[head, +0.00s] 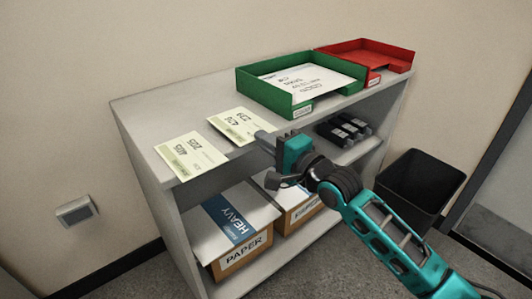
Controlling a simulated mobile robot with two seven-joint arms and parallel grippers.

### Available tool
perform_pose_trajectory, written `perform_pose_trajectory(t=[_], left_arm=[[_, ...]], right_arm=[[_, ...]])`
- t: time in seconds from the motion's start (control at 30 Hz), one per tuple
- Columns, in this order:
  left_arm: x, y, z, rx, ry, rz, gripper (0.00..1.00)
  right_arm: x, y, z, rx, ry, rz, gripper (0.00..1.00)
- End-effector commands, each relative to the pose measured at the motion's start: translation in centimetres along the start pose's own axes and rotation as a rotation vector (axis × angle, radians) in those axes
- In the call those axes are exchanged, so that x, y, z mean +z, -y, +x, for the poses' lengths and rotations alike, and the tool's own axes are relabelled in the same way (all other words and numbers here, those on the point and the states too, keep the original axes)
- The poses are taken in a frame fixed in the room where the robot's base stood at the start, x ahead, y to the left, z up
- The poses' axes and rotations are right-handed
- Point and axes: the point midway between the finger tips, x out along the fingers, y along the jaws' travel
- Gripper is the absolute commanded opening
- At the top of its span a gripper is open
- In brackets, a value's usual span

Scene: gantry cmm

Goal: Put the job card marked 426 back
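A pale yellow card (236,127) lies on the cabinet top near its front edge; its print is slanted and small, and seems to include 426. A second pale card (190,155) lies to its left, with print that looks like 405. My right gripper (268,159) is just in front of the shelf's front edge, right beside the first card's front right corner. Its fingers look spread apart, with nothing seen between them. My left gripper is out of view.
A green tray (257,94) with a white printed sheet and a red tray (374,47) stand at the back right of the cabinet top (150,110). Paper boxes (242,262) and dark items (342,130) fill shelves below. A black bin (415,185) stands right.

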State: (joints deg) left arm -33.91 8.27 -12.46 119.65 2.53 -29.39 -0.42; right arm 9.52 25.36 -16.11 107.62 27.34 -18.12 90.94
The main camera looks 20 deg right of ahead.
Motion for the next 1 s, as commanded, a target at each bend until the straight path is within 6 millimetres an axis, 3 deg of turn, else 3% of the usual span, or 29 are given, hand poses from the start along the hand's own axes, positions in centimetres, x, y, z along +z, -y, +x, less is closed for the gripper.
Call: perform_pose_trajectory(t=[0.1, 0.53, 0.8, 1.0], left_arm=[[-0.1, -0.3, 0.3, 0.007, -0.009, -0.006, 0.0], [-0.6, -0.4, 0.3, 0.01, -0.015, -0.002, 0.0], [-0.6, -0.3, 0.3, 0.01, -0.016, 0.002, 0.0], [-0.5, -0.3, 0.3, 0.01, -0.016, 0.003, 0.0]], right_arm=[[0.0, -1.8, 0.0, 0.0, 0.0, -0.001, 0.0], [0.0, -2.2, 0.0, -0.001, 0.0, 0.0, 0.0], [0.0, -2.1, 0.0, -0.002, 0.0, 0.0, 0.25], [0.0, -2.1, 0.0, -0.002, 0.0, 0.0, 0.26]])
